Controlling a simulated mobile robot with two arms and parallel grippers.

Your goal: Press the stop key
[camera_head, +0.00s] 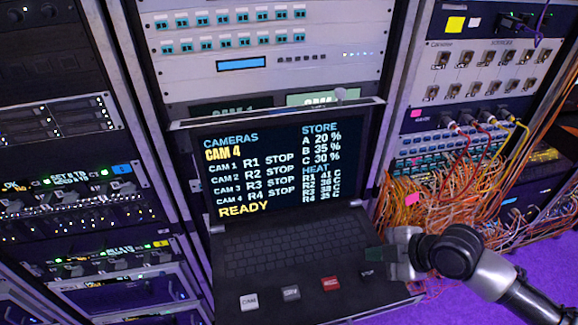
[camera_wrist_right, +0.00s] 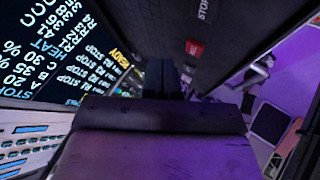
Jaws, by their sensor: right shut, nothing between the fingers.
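The console drawer (camera_head: 300,290) below the screen carries a row of keys in front of its keyboard. A white key (camera_head: 249,301), a grey key (camera_head: 290,293), a red key (camera_head: 330,284) and a dark key (camera_head: 367,273) sit from left to right. In the wrist view the shut fingers (camera_wrist_right: 165,76) point toward the console, near the red key (camera_wrist_right: 194,47). My left gripper is not in view.
The raised screen (camera_head: 280,160) shows CAM 4, READY and STOP beside R1 to R4. Dense orange cables (camera_head: 430,200) hang right of the console, behind my right gripper. Racks stand left and right. Purple floor (camera_head: 545,260) is open at the right.

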